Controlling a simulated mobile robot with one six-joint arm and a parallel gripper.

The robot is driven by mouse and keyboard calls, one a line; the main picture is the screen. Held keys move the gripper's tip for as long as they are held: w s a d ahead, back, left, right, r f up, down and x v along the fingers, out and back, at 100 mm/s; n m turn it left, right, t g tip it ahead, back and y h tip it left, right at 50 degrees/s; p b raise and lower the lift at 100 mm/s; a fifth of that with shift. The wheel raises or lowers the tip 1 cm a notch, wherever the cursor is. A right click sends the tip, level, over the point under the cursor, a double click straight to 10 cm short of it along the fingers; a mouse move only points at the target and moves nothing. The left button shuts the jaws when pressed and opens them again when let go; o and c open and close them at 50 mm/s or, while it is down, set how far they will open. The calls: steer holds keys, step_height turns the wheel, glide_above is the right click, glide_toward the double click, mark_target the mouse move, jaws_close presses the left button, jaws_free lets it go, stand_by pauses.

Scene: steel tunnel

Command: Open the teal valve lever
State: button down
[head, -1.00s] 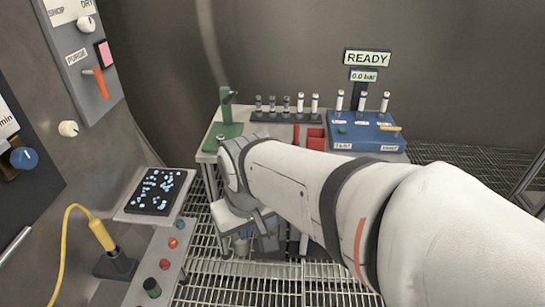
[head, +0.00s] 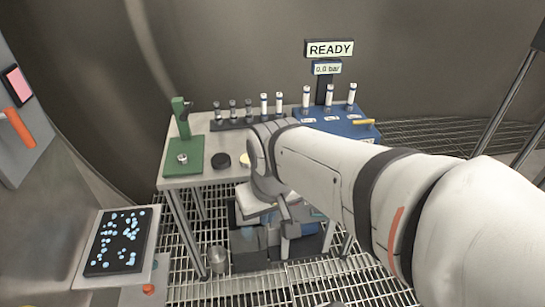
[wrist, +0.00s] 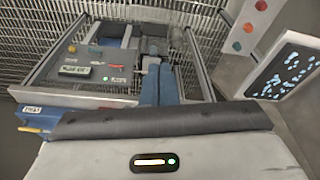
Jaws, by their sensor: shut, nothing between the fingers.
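I cannot make out a teal valve lever in either view. My gripper (head: 287,212) hangs below my wrist in front of the bench in the head view, partly hidden by my arm. In the wrist view its two blue-grey fingers (wrist: 159,72) are together, with nothing seen between them. A blue box (head: 335,123) on the bench's right side has a yellow lever (head: 363,122), which lies sideways. An orange lever (head: 17,128) sits on a grey wall panel at the left edge.
The bench (head: 205,178) carries a green stand (head: 183,122) and a dark rack (head: 240,124) of vials. Bins (head: 248,248) stand below it. A dark screen with blue blobs (head: 118,242) is at lower left. Grating floor (head: 190,285) surrounds the bench.

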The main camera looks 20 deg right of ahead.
steer(key=w+f+m+y+b, duration=0.6)
steer(key=w+f+m+b, duration=0.15)
steer(key=f, duration=0.45)
steer(key=w+f+m+y+b, duration=0.65)
steer(key=f+m+b, duration=0.25)
steer(key=f, duration=0.3)
steer(key=m+t+h+b, duration=1.3)
steer(key=m+h+b, duration=0.4)
steer(key=m, duration=0.8)
glide_toward(314, 218)
steer(key=shift+y, duration=0.55)
steer(key=x, duration=0.4)
steer(key=shift+w+d+f, duration=0.1)
steer(key=shift+w+d, duration=0.2)
steer(key=shift+d, duration=0.05)
steer(key=shift+s+d+r+b, duration=0.1)
steer(key=shift+d+r+b, duration=0.1)
steer(key=shift+r, duration=0.5)
steer(key=shift+s+d+r+b, duration=0.1)
steer(key=shift+r+b, duration=0.15)
steer(key=shift+r, duration=0.4)
steer(key=shift+s+d+r+b, duration=0.15)
steer(key=shift+r+b, duration=0.05)
steer(key=shift+r, duration=0.5)
